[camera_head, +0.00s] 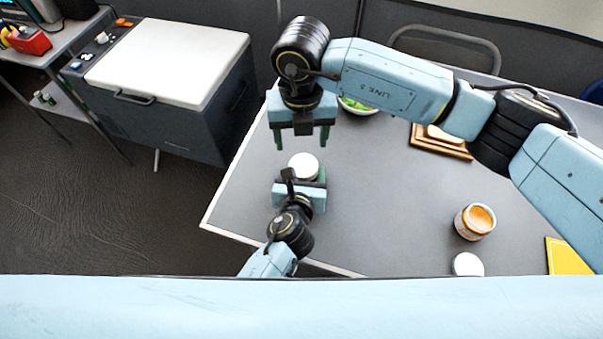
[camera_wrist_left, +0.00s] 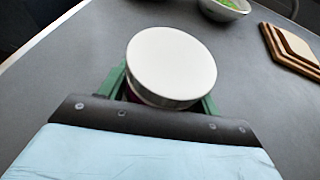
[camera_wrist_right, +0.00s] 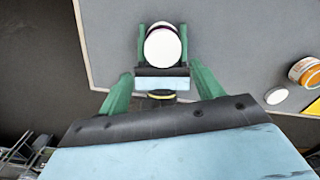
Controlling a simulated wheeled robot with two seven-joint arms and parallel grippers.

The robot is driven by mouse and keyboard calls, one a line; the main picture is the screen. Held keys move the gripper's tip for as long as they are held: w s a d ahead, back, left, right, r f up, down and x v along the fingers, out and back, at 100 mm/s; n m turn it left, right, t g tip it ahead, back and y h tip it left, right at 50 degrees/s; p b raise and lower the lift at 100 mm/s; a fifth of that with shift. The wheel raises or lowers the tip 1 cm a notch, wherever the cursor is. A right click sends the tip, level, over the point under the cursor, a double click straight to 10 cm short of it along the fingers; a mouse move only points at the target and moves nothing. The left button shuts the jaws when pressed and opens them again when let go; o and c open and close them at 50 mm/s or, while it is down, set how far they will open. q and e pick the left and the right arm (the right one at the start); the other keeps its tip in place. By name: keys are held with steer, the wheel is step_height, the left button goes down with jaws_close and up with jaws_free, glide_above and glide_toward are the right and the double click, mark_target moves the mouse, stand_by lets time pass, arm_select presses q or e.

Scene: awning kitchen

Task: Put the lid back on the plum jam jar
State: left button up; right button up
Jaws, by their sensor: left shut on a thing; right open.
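My left gripper (camera_head: 303,178) is shut on a jar near the table's left end. A round white lid (camera_head: 303,166) is on top of the jar and hides most of it. In the left wrist view the lid (camera_wrist_left: 172,62) sits between the green fingers, with a small dark purple patch of jar (camera_wrist_left: 131,96) below it. In the right wrist view the lid (camera_wrist_right: 162,49) covers the jar, with a pale pinkish edge behind. I cannot tell whether it is fully seated. My right gripper (camera_head: 301,140) is open and empty, fingers down, beyond the lid in the head view.
An open jar with orange contents (camera_head: 475,221) stands at the right, with another white lid (camera_head: 467,264) lying near it. A bowl of green food (camera_head: 358,106), wooden boards (camera_head: 441,148) and a yellow item (camera_head: 568,257) are also on the table (camera_head: 385,200). The table's middle is clear.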

mark_target(303, 165)
steer(key=n, duration=0.3)
steer(key=a+n, duration=0.1)
steer(key=n, duration=0.2)
steer(key=shift+a+n+y, duration=0.1)
steer(key=shift+n+y, duration=0.3)
steer(key=n, duration=0.3)
steer(key=a+n+y, duration=0.1)
steer(key=n, duration=0.1)
steer(key=shift+r+g, duration=0.15)
steer(key=shift+g, duration=0.25)
steer(key=d+n, duration=0.1)
steer(key=n, duration=0.4)
steer(key=n+h, duration=0.1)
steer(key=n, duration=0.4)
steer(key=d+n, duration=0.1)
steer(key=n, duration=0.4)
steer(key=shift+d+t+h, duration=0.35)
steer(key=shift+t+h, duration=0.05)
steer(key=shift+f, duration=0.2)
steer(key=shift+f, duration=3.95)
